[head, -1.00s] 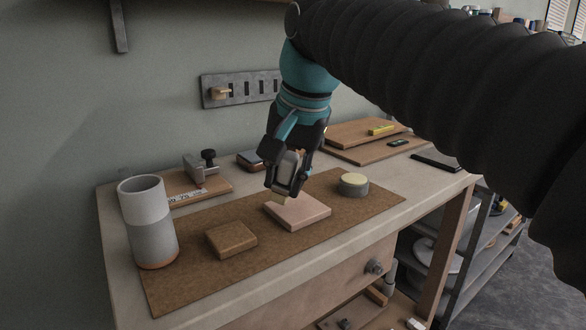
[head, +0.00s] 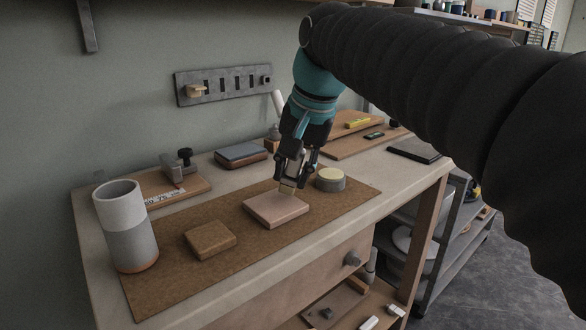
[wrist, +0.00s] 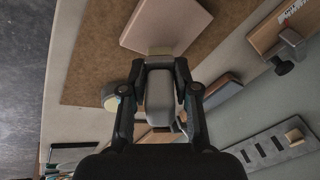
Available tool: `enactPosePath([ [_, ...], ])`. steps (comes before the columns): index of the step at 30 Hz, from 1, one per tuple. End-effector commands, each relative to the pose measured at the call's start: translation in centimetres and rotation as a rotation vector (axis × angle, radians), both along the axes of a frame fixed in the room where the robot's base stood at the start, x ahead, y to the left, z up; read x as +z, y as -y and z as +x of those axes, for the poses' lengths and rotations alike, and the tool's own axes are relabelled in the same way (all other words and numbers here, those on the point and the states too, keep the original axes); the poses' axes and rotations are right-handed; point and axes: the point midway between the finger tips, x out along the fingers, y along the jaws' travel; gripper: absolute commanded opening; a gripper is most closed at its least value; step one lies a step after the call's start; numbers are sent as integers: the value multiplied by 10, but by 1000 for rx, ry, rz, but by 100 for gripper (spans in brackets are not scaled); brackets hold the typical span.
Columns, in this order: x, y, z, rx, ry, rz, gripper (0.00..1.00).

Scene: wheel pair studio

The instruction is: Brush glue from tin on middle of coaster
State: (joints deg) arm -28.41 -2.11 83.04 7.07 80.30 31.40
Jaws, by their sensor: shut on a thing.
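My gripper (head: 293,180) is shut on a brush with a thick grey handle (wrist: 160,96) and pale bristles (wrist: 160,51). The brush points down, its bristles at the back edge of a pale pinkish square slab, which looks like the coaster (head: 274,211). I cannot tell whether they touch it. The coaster also shows in the wrist view (wrist: 165,25), just beyond the bristles. The round grey tin (head: 330,184) with pale yellow glue on top stands right of the brush. In the wrist view the tin (wrist: 110,98) is partly hidden by a finger.
A brown mat (head: 170,285) lies under the coaster, the tin and a brown square block (head: 210,240). A tall grey-white cup (head: 126,226) stands at the left. A clamp board (head: 178,187) and a dark book-like block (head: 240,154) lie behind. The mat's front strip is clear.

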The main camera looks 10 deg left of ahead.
Motion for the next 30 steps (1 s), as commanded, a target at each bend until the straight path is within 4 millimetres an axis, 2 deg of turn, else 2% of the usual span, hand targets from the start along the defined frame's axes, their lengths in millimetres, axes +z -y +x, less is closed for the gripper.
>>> enactPosePath([
  [9, 0, -1, -2, 1, 0, 0, 0],
  [22, 1, -18, -21, 2, 1, 1, 0],
  [30, 0, -20, -24, 0, 0, 0, 0],
])
